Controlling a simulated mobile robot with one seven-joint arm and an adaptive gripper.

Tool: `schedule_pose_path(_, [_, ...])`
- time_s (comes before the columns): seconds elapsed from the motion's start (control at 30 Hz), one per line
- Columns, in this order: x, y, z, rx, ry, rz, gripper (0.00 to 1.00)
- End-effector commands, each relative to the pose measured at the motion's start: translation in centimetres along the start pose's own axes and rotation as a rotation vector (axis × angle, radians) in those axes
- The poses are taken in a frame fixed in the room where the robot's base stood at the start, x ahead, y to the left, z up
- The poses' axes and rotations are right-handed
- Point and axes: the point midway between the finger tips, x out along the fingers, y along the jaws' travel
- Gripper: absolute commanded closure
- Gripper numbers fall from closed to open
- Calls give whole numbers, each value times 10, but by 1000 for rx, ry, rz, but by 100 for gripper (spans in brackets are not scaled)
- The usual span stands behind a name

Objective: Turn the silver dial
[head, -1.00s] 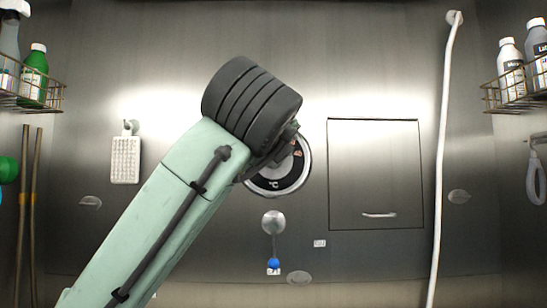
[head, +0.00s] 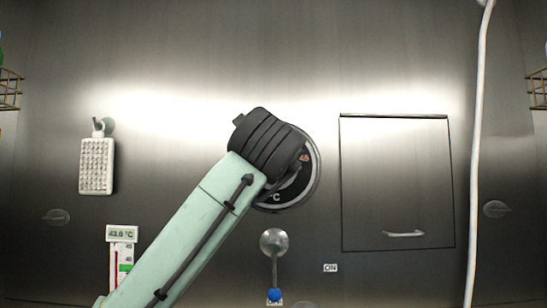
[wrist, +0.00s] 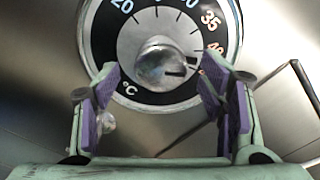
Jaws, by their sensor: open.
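The silver dial (wrist: 158,62) is a round, shiny knob in the middle of a black scale ring with numbers and a °C mark. Its dark pointer mark points right, just below the orange 40. In the head view, the scale ring (head: 313,178) shows only in part, and my arm hides the knob. My gripper (wrist: 159,67) is open and empty, facing the dial. Its purple-padded fingers appear left and right of the knob with gaps on both sides. I cannot tell whether the fingertips reach around it.
A display reading 43.0 °C (head: 122,234) sits at lower left. Below the dial are a round silver knob (head: 273,241) and a blue ball (head: 274,295). A closed panel (head: 396,180) and a white hose (head: 478,150) are right; a white brush (head: 97,166) hangs left.

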Motion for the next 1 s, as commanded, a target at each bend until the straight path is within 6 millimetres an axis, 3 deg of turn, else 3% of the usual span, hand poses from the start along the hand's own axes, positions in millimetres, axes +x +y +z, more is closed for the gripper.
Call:
schedule_pose_path(0.23, [29,0,1,0,0,1,36])
schedule_pose_path(0.57, [33,0,0,0,-1,-1,36])
schedule_pose_path(1.0, [33,0,0,0,-1,-1,64])
